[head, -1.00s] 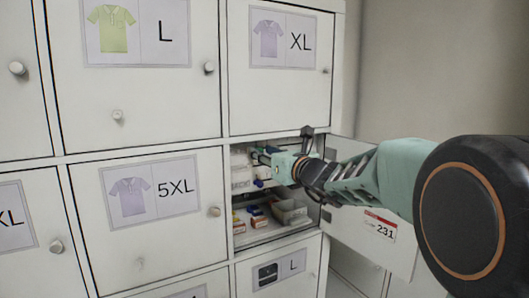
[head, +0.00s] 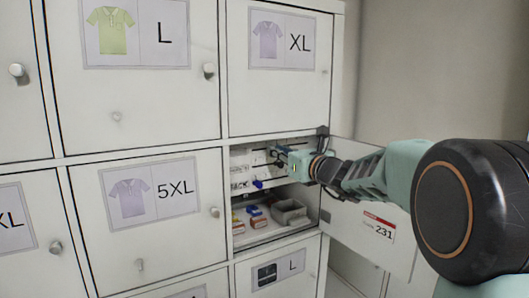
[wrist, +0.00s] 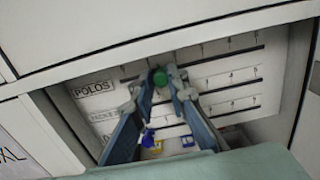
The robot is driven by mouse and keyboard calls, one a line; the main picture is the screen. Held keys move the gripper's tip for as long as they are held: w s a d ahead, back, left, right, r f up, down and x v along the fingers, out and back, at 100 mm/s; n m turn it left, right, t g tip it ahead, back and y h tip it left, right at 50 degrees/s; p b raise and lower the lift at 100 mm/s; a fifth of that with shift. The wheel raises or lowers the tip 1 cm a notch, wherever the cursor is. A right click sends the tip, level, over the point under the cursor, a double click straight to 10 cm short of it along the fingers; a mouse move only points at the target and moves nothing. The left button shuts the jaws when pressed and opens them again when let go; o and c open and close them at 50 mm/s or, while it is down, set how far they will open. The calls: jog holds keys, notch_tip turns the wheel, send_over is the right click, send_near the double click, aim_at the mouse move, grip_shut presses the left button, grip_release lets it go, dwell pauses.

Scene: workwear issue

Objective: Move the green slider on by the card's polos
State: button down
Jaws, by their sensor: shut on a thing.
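In the wrist view my gripper (wrist: 163,78) is shut on the green slider (wrist: 160,77), with a fingertip on each side. The green slider sits on the top slotted row of a white board, the row with the card "POLOS" (wrist: 94,89) at its left end. It is right of that card, with the rest of the slot and several marks further right. In the head view my gripper (head: 283,158) reaches into the open locker, and the green slider is hidden there.
A blue slider (wrist: 149,138) and yellow sliders sit on lower rows; the blue one also shows in the head view (head: 258,184). Below are a grey bin (head: 290,212) and small boxes. The open locker door (head: 350,225) stands at right, under my arm.

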aim_at(287, 145)
jog(key=w+d, duration=0.2)
jog(key=d, duration=0.1)
jog(key=w+d, duration=0.1)
jog(key=d, duration=0.1)
jog(key=shift+w+p, duration=0.25)
jog(key=shift+p, duration=0.1)
jog(key=c, duration=1.9)
grip_release()
jog(key=shift+s, duration=0.1)
jog(key=v, duration=1.2)
